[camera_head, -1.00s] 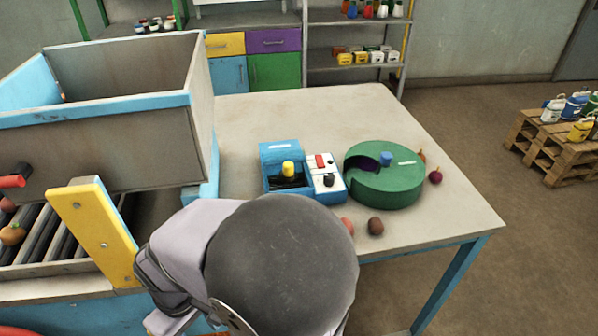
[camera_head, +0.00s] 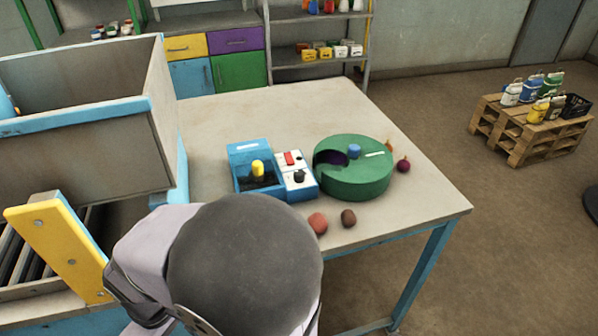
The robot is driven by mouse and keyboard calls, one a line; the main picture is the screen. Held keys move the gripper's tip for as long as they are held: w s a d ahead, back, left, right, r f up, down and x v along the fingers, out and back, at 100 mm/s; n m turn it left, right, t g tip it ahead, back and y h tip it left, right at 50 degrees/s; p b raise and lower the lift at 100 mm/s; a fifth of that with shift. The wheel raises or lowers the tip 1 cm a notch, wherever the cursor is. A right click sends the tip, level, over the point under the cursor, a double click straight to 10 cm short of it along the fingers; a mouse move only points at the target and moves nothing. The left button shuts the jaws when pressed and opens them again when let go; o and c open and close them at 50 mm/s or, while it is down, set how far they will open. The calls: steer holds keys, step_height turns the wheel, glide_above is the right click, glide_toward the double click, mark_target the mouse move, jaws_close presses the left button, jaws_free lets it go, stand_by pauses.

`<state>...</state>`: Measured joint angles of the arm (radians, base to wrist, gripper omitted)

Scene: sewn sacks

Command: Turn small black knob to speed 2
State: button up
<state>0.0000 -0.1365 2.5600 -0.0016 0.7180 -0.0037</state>
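The small black knob (camera_head: 298,176) sits on the white top panel (camera_head: 291,164) of a blue machine (camera_head: 247,150) on the table. A red switch (camera_head: 289,157) is on the same panel, behind the knob. A yellow knob (camera_head: 258,168) stands in the blue part to the left. The knob's pointer and the speed marks are too small to read. My arm's large grey rounded link fills the lower middle, in front of the machine. My gripper is not visible.
A green round drum (camera_head: 352,170) with a blue knob (camera_head: 354,150) stands right of the machine. Several round fruits or vegetables lie near it, including a red one (camera_head: 318,222) and a brown one (camera_head: 348,218). A grey bin (camera_head: 80,165) stands left. The table's back (camera_head: 270,105) is clear.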

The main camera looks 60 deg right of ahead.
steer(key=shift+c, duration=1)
